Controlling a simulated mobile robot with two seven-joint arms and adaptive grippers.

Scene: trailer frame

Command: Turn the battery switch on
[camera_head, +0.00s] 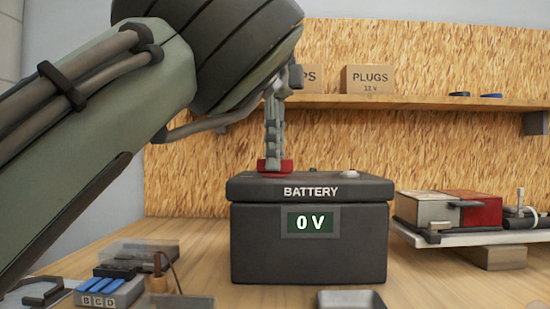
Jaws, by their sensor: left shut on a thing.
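A dark grey battery box (310,262) labelled BATTERY stands on the bench in the middle. Its front display (310,222) reads 0 V. A red switch (265,166) sits on the left part of its lid. My left gripper (274,158) comes down from above and is shut on the red switch. The fingers cover part of the switch, so its turn position cannot be made out. My left arm fills the upper left of the view. My right gripper is not in view.
A shelf (420,102) behind holds a PLUGS box (367,79) and other small items. Right of the battery, a raised board (470,237) bears a red and beige block (480,209). A labelled block with blue levers (108,293) lies at front left; a grey tray (350,300) is at front.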

